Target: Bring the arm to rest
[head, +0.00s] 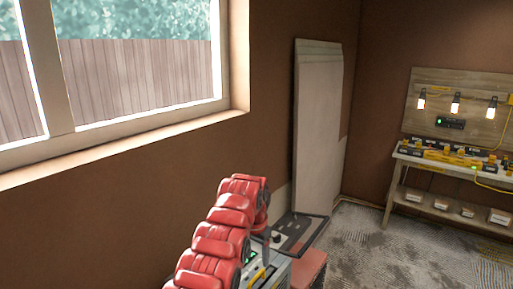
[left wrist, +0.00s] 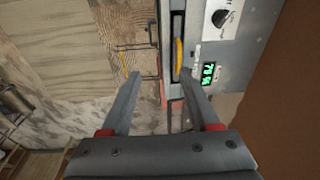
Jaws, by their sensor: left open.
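My left arm (head: 225,235), with red padded segments, rises from the bottom of the head view beside a grey machine (head: 277,272). My left gripper (left wrist: 160,82) is open in the left wrist view, with nothing between its two grey fingers. Its right fingertip is close to a yellow handle (left wrist: 179,58) on the machine's face; I cannot tell whether they touch. The fingertips cannot be made out in the head view. My right gripper is in neither view.
The machine has a black dial (left wrist: 220,18) and a lit green display (left wrist: 208,73). A pale board (head: 318,130) leans against the wall behind it. A bench (head: 388,206) with tools stands at the right. Dusty floor (head: 375,245) lies open between. A window is at the left.

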